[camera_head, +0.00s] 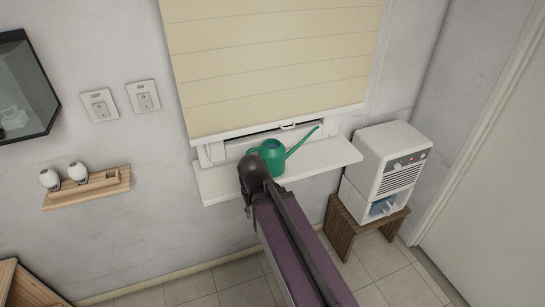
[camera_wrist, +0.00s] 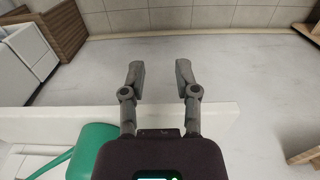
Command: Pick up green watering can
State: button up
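The green watering can (camera_head: 272,154) stands upright on the white windowsill (camera_head: 330,156) in the head view, its long spout pointing up and to the right. My arm's dark end covers part of its lower left side. In the wrist view the can's green body (camera_wrist: 94,148) shows at the lower left, partly hidden by my gripper's housing, with its thin spout running left. My gripper (camera_wrist: 160,72) is open and empty, its two fingers apart and beyond the sill's edge, to the right of the can in that view.
A cream blind (camera_head: 275,65) hangs above the sill. A white appliance (camera_head: 391,160) on a wooden stool (camera_head: 345,229) stands to the right. A small wooden shelf (camera_head: 105,188) with two white items is on the left wall, below two switches. The floor below the sill looks clear.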

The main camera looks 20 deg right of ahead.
aim_at(274, 154)
jog(key=u, duration=0.3)
jog(key=k, duration=1.35)
jog(key=z, duration=0.2)
jog(key=i, duration=1)
jog(key=z, duration=0.05)
